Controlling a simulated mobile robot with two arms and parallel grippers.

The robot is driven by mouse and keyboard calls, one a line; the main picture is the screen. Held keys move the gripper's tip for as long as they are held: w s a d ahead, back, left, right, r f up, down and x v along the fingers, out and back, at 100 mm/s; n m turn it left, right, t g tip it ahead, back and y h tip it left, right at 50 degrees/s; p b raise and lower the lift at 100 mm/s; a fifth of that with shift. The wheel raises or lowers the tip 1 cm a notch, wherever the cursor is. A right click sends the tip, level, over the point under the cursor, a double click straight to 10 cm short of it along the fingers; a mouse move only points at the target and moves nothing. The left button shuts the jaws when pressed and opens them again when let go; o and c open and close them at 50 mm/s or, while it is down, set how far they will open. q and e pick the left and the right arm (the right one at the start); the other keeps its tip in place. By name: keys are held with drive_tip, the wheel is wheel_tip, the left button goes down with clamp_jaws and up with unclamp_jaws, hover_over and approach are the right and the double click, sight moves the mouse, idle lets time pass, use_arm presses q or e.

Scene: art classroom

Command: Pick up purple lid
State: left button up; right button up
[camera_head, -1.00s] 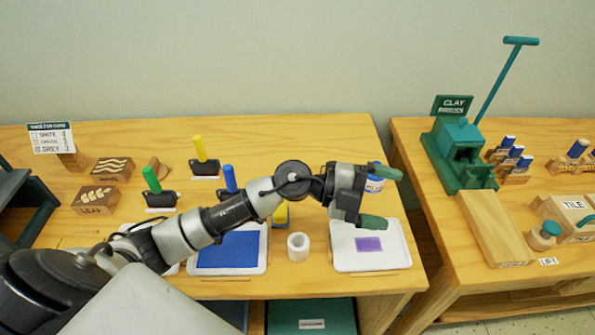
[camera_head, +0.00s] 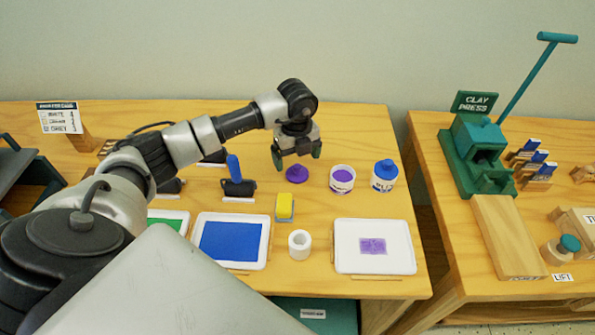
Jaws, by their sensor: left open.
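The purple lid (camera_head: 297,174) is a small knobbed disc lying on the wooden table, left of an open jar of purple paint (camera_head: 342,178). My left gripper (camera_head: 297,162) points down just above and behind the lid in the head view. Its green-tipped fingers are apart with nothing between them. I cannot tell the exact height between the fingertips and the lid. My right gripper is not in view.
A blue-lidded jar (camera_head: 384,175) stands right of the purple jar. A yellow sponge block (camera_head: 285,206), a white roll (camera_head: 299,244), a blue tray (camera_head: 231,241) and a white tray with a purple patch (camera_head: 345,261) lie nearer. A clay press (camera_head: 478,150) stands on the right table.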

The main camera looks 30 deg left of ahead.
sight(297, 166)
use_arm(q)
drive_tip(key=f, duration=0.3)
drive_tip(key=f+p, duration=0.1)
drive_tip(key=f, duration=0.1)
drive_tip(key=shift+w+a+f, duration=0.1)
drive_tip(key=shift+w+f, duration=0.05)
drive_tip(key=shift+w, duration=0.1)
drive_tip(key=c, duration=1)
